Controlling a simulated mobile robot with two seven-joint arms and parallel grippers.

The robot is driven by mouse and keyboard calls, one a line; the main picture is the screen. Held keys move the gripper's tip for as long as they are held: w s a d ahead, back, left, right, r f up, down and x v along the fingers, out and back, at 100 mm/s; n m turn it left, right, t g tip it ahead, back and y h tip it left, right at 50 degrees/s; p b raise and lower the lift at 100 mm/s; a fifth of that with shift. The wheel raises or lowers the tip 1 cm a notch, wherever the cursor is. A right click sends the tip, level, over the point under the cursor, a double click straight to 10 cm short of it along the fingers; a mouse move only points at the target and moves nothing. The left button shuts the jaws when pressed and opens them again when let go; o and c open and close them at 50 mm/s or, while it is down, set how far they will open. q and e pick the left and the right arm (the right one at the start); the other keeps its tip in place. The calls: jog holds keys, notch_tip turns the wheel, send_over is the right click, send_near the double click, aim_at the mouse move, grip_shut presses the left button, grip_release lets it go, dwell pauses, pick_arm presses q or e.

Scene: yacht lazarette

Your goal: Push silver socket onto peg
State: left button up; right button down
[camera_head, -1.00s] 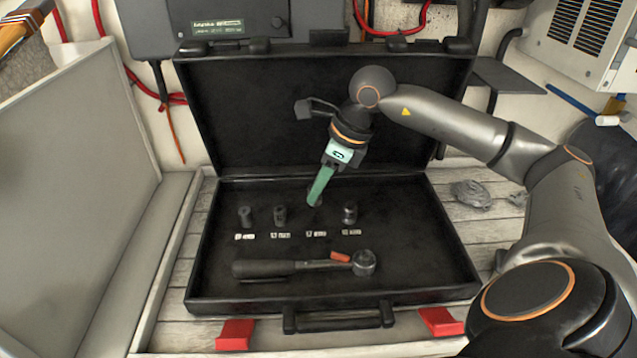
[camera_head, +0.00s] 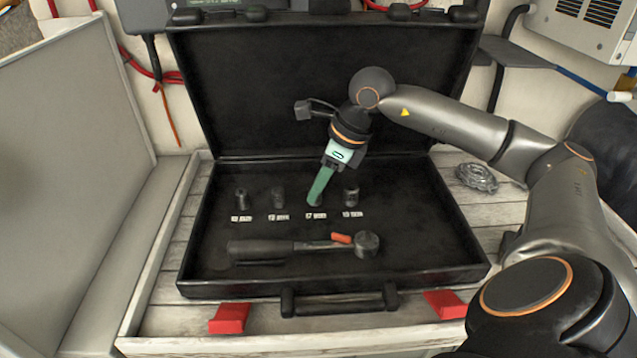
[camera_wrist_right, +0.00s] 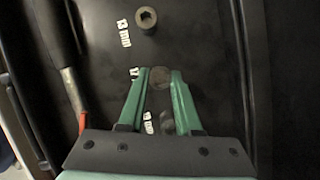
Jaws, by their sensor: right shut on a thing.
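My right gripper (camera_head: 315,202) reaches down into the open black case (camera_head: 420,258), its green fingers at the third place in the row of sockets. It is shut on the silver socket, which shows as a round grey end (camera_wrist_right: 160,78) between the fingertips in the right wrist view. In the head view the fingers mostly hide this socket. The peg under it is hidden, so I cannot tell whether the socket is seated. My left gripper is out of view.
Other sockets stand left (camera_head: 240,199), (camera_head: 278,197) and right (camera_head: 351,195) of the gripper, close by, with white size labels in front. A ratchet (camera_head: 290,247) lies across the case front. The raised lid (camera_head: 260,95) stands behind. A grey panel (camera_head: 70,150) is at left.

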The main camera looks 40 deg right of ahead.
dwell(0.3)
jog(key=c, duration=0.5)
grip_release()
jog(key=shift+f, duration=0.1)
jog(key=p+v, duration=0.1)
jog(key=v, duration=1.1)
jog(key=shift+r, duration=0.3)
